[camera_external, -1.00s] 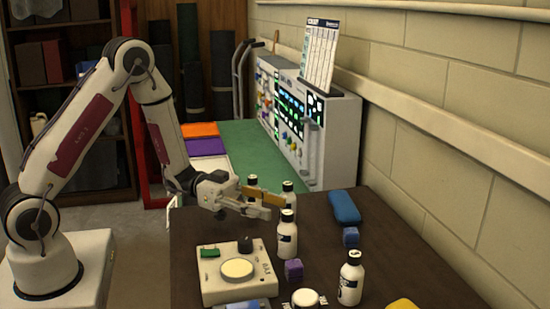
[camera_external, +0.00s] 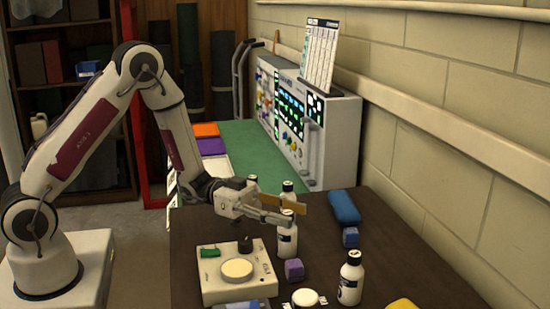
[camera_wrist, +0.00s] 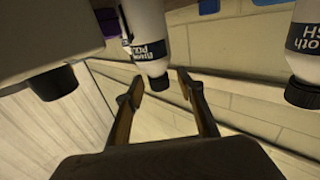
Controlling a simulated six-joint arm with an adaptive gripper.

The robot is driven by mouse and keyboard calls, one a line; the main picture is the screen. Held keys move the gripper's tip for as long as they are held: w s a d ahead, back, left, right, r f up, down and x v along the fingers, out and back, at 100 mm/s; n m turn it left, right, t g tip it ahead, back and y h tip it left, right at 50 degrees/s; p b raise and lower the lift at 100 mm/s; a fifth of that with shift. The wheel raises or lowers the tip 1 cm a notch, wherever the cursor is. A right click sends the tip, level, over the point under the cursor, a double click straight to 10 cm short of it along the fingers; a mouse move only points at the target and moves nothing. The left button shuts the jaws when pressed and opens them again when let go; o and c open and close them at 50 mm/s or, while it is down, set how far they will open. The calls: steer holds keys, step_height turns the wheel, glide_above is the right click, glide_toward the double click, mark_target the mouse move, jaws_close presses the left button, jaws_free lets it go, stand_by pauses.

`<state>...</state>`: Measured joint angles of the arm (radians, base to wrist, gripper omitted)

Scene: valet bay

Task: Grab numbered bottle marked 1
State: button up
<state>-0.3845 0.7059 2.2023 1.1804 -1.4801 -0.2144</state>
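Several white bottles with black caps and dark label bands stand on the dark table; I cannot read a number 1 on any of them. One bottle (camera_external: 287,240) stands right by my gripper (camera_external: 291,212). Two others stand behind it, a back bottle (camera_external: 288,187) and one mostly hidden by my gripper. Another bottle (camera_external: 350,284) stands at the front right. In the wrist view my gripper (camera_wrist: 160,83) is open, with a bottle (camera_wrist: 150,35) just beyond and between its fingertips. No grip on it shows. A second bottle (camera_wrist: 306,45) is at the right edge.
A white box with a round button (camera_external: 220,284) and black knob stands left of the near bottle. Purple (camera_external: 294,269) and blue (camera_external: 350,237) cubes, a blue case (camera_external: 344,207) and a yellow item (camera_external: 402,304) lie around. A block wall bounds the right.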

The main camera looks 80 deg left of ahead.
steer(key=shift+w+d, duration=0.1)
stand_by(0.4)
jaws_close()
steer(key=shift+r, duration=0.1)
steer(key=shift+r, duration=4.95)
